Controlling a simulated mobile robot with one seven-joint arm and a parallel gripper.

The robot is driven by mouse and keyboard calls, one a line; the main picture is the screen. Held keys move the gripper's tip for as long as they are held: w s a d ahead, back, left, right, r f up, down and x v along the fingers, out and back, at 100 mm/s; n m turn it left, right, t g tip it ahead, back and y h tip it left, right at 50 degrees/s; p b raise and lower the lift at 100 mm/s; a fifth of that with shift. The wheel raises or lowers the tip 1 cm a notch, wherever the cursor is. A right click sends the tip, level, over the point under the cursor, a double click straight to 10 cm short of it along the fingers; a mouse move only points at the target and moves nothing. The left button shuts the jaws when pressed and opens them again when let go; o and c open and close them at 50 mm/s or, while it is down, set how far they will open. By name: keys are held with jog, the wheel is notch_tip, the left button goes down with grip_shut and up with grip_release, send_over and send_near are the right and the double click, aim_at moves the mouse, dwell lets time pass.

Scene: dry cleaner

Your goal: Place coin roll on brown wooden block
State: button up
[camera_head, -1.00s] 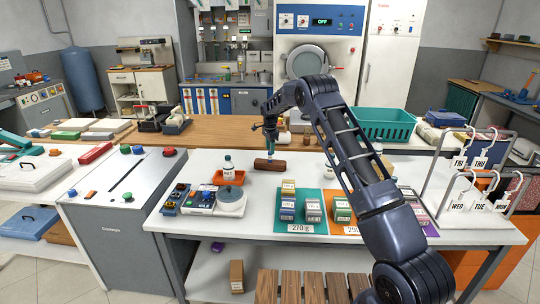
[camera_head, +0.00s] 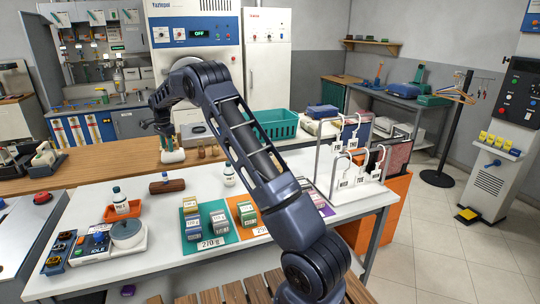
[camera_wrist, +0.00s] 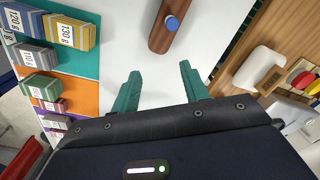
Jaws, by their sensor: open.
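The brown wooden block (camera_head: 172,187) lies on the white table, left of the middle in the head view. In the wrist view the block (camera_wrist: 160,40) is partly cut off by the top edge. A small blue-ended cylinder, which looks like the coin roll (camera_wrist: 172,23), stands upright on the block's top. In the head view the coin roll (camera_head: 165,177) is small on the block. My gripper (camera_wrist: 160,72) has its two teal fingers spread with nothing between them. It is above the table, apart from the block and the roll.
Small labelled boxes stand on a teal mat (camera_head: 194,238) and an orange mat. A white bottle (camera_head: 229,175) stands right of the block. An orange tray (camera_head: 122,211) and scale (camera_head: 126,234) are to its left. A hanger rack (camera_head: 352,165) stands at the table's right end.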

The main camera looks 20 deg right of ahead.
jog(key=s+d+r+n+t, duration=0.2)
jog(key=s+d+r+n, duration=0.4)
jog(key=s+d+r, duration=1.75)
jog(key=s+d+n+t, duration=0.1)
jog(key=s+d, duration=0.2)
jog(key=s, duration=0.6)
jog(key=s+d+n, duration=0.1)
jog(key=s+d, duration=0.1)
jog(key=s, duration=0.7)
jog(key=s+d+f+n, duration=0.2)
jog(key=s+f, duration=0.1)
jog(key=s, duration=0.5)
jog(key=s+d+f+n+t, duration=0.1)
jog(key=s+f, duration=0.3)
jog(key=s, duration=0.4)
jog(key=shift+s+d+f+n, duration=0.2)
jog(key=shift+s+d+n, duration=0.2)
jog(key=shift+d, duration=0.35)
